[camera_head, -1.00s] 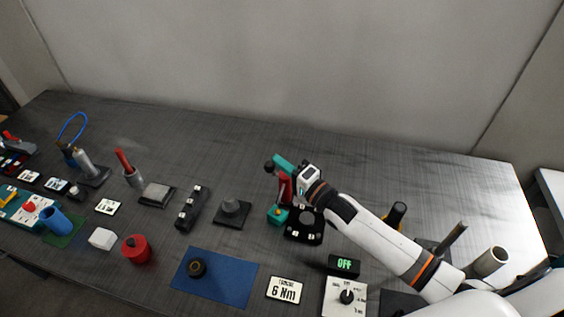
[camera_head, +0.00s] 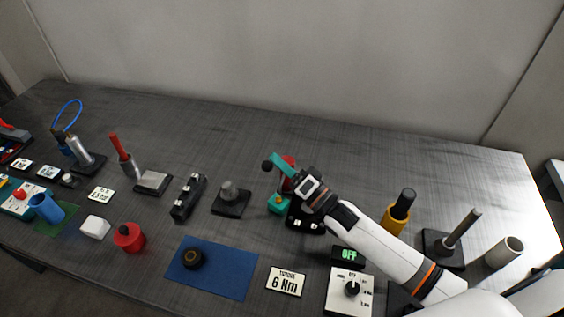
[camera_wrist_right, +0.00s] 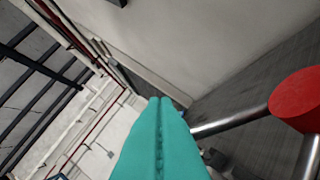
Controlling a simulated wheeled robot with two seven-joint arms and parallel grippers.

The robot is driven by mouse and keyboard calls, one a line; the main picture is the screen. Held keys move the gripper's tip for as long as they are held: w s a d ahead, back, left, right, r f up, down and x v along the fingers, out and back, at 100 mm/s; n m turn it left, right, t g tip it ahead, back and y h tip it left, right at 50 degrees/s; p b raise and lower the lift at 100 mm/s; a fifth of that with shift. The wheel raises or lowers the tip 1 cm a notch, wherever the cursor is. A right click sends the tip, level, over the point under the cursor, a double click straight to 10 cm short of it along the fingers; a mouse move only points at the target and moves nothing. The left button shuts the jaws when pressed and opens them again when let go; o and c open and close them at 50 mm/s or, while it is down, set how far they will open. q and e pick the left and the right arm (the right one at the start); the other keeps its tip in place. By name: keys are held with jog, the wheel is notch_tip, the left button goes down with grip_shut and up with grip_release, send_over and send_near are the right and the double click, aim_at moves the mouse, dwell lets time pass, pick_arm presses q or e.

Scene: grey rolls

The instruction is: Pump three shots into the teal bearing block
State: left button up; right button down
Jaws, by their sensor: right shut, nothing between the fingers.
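The teal bearing block (camera_head: 279,204) with an orange-yellow spot on top sits mid-table. Behind it is a red pump (camera_head: 288,160), mostly hidden by my right gripper (camera_head: 279,168). A dark round knob (camera_head: 267,166) shows beside the teal fingertips; I cannot tell whether they touch it. The right fingers are shut together and empty, and their closed seam shows in the right wrist view (camera_wrist_right: 159,105). That view also shows a red rounded part with metal rods (camera_wrist_right: 297,98) to the right of the fingers. My left gripper is out of view.
A black base (camera_head: 306,221) stands beside the block under my right arm. A grey cone on a plate (camera_head: 231,200), a blue mat (camera_head: 225,274), a torque sign (camera_head: 286,281) and a dial panel (camera_head: 349,292) lie around. A yellow-black tool (camera_head: 398,212) stands right of the arm.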

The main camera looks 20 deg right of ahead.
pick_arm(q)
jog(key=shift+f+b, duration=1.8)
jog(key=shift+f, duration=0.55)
pick_arm(e)
jog(key=shift+s+a+f+n+y, duration=0.2)
jog(key=shift+s+f+n+y, duration=0.1)
jog(key=shift+f+n+y, duration=0.25)
jog(key=shift+s+a+f+n+y, duration=0.3)
jog(key=shift+f+n, duration=0.3)
jog(key=shift+n, duration=0.2)
jog(key=shift+s+a+f+n+y, duration=0.15)
jog(key=shift+s+f+n+y, duration=0.15)
jog(key=shift+f+n+y, duration=0.25)
